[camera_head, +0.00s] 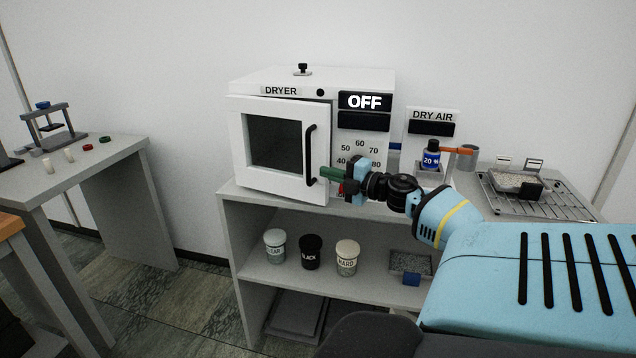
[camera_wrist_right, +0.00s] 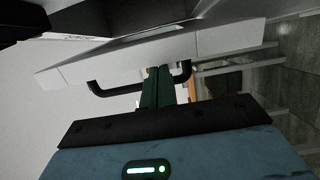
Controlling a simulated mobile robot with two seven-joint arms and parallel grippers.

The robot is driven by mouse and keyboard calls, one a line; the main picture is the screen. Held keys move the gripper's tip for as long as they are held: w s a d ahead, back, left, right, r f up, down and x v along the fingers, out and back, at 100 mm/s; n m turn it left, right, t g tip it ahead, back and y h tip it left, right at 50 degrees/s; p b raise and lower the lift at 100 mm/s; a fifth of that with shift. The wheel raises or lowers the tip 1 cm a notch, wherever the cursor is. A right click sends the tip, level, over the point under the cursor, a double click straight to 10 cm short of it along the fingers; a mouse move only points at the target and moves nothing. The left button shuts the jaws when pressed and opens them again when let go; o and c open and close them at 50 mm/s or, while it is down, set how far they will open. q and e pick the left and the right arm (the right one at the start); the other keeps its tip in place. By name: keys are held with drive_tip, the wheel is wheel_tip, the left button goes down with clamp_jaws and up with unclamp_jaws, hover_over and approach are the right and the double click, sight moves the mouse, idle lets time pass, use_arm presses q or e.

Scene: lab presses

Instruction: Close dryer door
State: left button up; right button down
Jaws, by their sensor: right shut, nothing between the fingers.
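The dryer (camera_head: 365,110) is a white box on the grey bench, with an "OFF" display. Its door (camera_head: 240,150), with a dark window (camera_head: 275,142) and a black bar handle (camera_head: 311,155), looks slightly ajar, its handle side standing a little forward of the body. My right gripper (camera_head: 328,173) is shut and empty, its green fingers pointing at the door's handle side near the handle's lower part. In the right wrist view the fingers (camera_wrist_right: 158,72) reach the door face (camera_wrist_right: 225,38) across the handle (camera_wrist_right: 112,91); I cannot tell if they touch. My left gripper is not in view.
Right of the dryer are a "DRY AIR" unit (camera_head: 432,115), a blue bottle (camera_head: 431,155) and a wire rack (camera_head: 560,205) with a tray. Labelled jars (camera_head: 310,252) stand on the shelf below. Another table (camera_head: 95,165) is at left, with floor between.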

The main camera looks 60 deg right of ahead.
use_arm(q)
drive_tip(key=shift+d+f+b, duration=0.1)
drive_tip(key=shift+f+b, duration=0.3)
drive_tip(key=shift+b, duration=0.05)
use_arm(e)
drive_tip(key=d, duration=0.3)
drive_tip(key=shift+w, duration=0.15)
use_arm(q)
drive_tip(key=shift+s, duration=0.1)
